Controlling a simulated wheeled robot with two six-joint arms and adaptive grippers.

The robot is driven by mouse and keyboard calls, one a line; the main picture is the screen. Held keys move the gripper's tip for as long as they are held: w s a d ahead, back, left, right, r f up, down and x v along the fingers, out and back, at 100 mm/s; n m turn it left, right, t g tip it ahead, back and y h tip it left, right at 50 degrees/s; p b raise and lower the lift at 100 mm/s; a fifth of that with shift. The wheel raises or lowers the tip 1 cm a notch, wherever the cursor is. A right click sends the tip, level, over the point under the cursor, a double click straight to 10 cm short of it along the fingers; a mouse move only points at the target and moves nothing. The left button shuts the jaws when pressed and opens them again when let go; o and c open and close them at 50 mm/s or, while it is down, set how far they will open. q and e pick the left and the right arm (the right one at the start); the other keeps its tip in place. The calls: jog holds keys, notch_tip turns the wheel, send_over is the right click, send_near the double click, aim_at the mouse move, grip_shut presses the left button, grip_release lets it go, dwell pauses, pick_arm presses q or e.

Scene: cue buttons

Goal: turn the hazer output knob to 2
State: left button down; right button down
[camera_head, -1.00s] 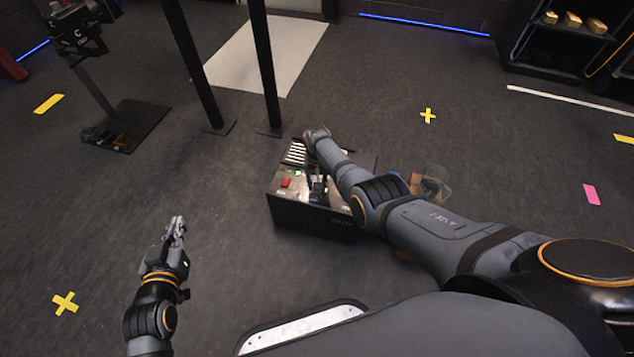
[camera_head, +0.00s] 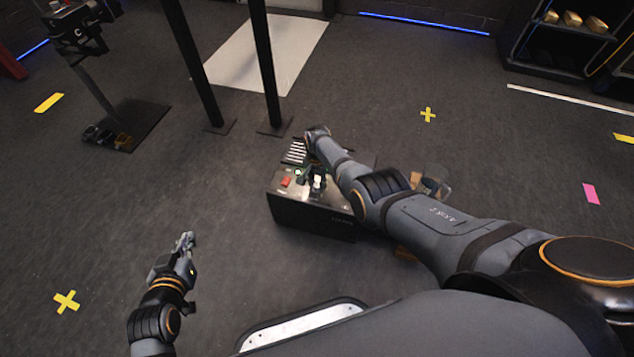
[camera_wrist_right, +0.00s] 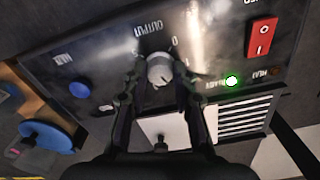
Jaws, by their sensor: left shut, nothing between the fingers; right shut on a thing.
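My right gripper (camera_wrist_right: 158,78) is shut on this knob, with one finger on each side. Digits stand around the knob, but I cannot read its setting for sure. My left gripper (camera_head: 186,241) is shut and empty, above the floor left of the hazer.
Two black posts (camera_head: 265,70) stand behind the hazer. The floor on the left is mostly clear.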

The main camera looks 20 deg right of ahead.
aim_at(317, 185)
dwell(0.3)
jog(key=c, duration=1.1)
grip_release()
jog(key=shift+o, duration=0.2)
notch_tip(317, 185, up, 12)
